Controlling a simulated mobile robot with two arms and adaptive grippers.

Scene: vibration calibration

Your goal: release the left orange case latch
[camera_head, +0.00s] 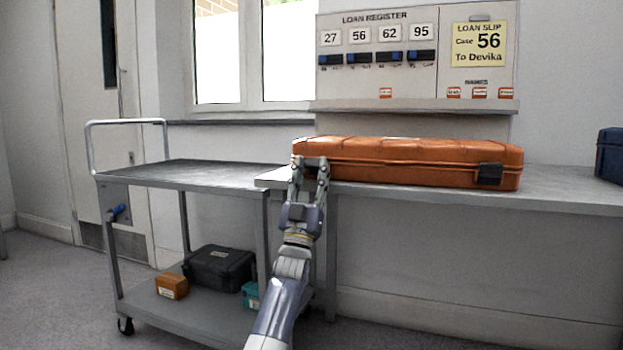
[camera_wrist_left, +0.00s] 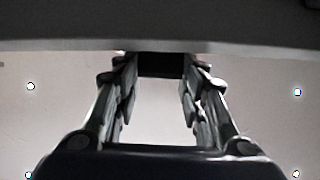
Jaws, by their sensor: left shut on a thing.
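The orange case (camera_head: 410,152) lies closed on the grey bench, its long front side facing me. Its right black latch (camera_head: 490,174) shows at the front right. My left gripper (camera_head: 311,162) is at the left end of the case front and covers the place of the left latch in the head view. In the left wrist view, a dark block (camera_wrist_left: 160,65), seemingly the left latch, sits between the fingertips of my left gripper (camera_wrist_left: 160,80), which is shut on it. Whether the latch is up or down cannot be told. My right gripper is not in view.
The bench (camera_head: 570,190) runs along the wall; a dark blue case (camera_head: 610,155) stands at its right end. A grey cart (camera_head: 200,172) stands left of the bench, its top empty, with several cases below. The loan register board (camera_head: 415,60) is above.

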